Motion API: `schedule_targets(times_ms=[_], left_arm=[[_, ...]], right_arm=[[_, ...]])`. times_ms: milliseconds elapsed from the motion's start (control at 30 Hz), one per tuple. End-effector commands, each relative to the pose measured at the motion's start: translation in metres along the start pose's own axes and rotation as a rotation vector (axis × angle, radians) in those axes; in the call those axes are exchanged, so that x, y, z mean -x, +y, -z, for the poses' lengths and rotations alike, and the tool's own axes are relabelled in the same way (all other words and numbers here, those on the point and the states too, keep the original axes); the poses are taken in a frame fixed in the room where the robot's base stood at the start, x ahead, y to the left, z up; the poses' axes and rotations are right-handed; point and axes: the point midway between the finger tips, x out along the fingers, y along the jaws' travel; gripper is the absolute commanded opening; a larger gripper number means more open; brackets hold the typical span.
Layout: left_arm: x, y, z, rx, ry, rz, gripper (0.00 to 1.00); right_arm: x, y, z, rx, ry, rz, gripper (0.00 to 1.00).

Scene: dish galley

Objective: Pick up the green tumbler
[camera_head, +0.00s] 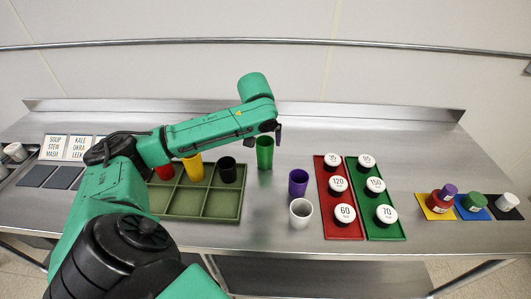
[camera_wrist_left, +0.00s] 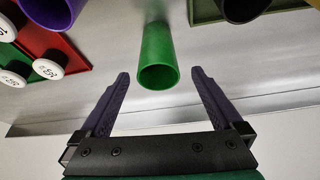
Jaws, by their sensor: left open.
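The green tumbler (camera_head: 265,152) stands upright on the steel counter, right of the green divided tray, in the head view. In the left wrist view the green tumbler (camera_wrist_left: 158,62) is ahead of the open fingers, near the middle between them. My left gripper (camera_head: 279,132) is just above and beside the tumbler in the head view, seen edge-on. In the left wrist view my left gripper (camera_wrist_left: 160,85) is open and empty, its two dark fingers on either side of the tumbler's rim line. My right gripper is not in view.
A green tray (camera_head: 216,219) holds red, yellow and black tumblers (camera_head: 228,170). A purple tumbler (camera_head: 298,182) and a white one (camera_head: 300,213) stand nearby. Red (camera_head: 329,222) and green (camera_head: 385,232) trays hold numbered white-topped items. Colored mats (camera_head: 436,212) are at right.

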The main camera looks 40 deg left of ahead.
Motion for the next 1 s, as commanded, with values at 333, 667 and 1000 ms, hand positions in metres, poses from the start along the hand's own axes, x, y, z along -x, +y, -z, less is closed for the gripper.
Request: schedule_targets(times_ms=[333,667,1000], left_arm=[[-0.054,0.003,-0.001,0.0,-0.001,0.001,1.0],[-0.06,0.003,-0.001,-0.002,0.002,0.0,0.66],[-0.059,0.003,-0.001,-0.001,0.002,0.0,0.15]], right_arm=[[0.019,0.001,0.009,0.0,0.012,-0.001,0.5],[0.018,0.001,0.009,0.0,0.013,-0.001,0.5],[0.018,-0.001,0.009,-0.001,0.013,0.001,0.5]])
